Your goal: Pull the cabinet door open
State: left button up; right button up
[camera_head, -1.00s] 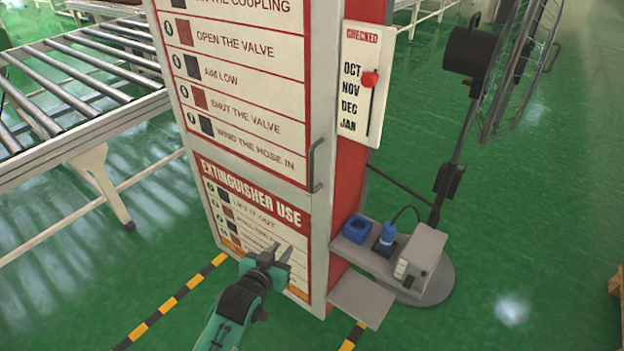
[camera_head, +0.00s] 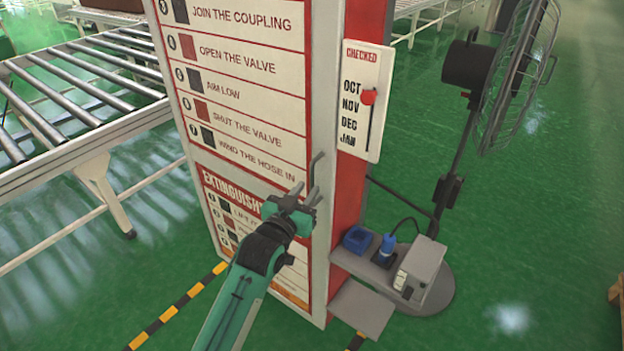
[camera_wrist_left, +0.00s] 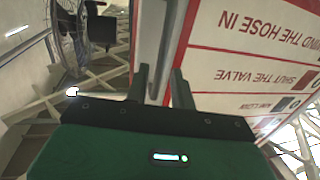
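The cabinet door (camera_head: 235,88) is a white panel with red borders and printed instructions, and it looks closed. Its grey bar handle (camera_head: 314,172) stands upright near the door's right edge. My left gripper (camera_head: 304,190) is at the lower part of the handle with its fingers apart. In the left wrist view a grey bar, apparently the handle (camera_wrist_left: 168,50), runs between the two open fingers (camera_wrist_left: 160,82). I cannot tell whether a finger touches it. My right gripper is not in view.
A fan (camera_head: 512,75) stands at right, a roller conveyor (camera_head: 75,85) at left. Striped tape (camera_head: 180,305) marks the floor.

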aim_at(311, 185)
pick_arm(q)
jog(key=shift+x, duration=2)
grip_shut()
